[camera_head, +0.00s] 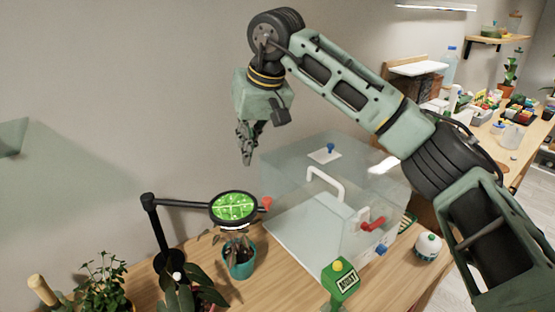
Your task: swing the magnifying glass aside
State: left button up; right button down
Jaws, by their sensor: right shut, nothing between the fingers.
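The magnifying glass (234,207) is a round black-rimmed lens on a jointed black stand (158,235), with a red tip at its right end. A green, leaf-like pattern shows in the lens. It sits above a teal pot (240,262) holding a brown-leaved plant. My right gripper (247,160) hangs pointing down above and slightly right of the lens, apart from it. Its fingers are shut and empty. My left gripper is not in view.
A clear box (300,217) with a white handle and red lever stands right of the lens. A green sign (340,281) and a small white-topped jar (429,247) stand at the front. Leafy plants (103,285) fill the left front.

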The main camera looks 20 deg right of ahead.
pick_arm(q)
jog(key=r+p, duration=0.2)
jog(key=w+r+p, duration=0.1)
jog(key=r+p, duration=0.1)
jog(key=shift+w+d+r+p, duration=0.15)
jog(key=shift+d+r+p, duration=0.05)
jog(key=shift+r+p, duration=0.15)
pick_arm(e)
notch_tip(320, 180, down, 8)
jog(key=d+h, duration=0.1)
jog(key=d, duration=0.2)
jog(key=shift+f+h, duration=0.15)
jog(key=shift+h, duration=0.25)
jog(key=shift+s+a, duration=0.1)
jog(key=shift+a, duration=0.1)
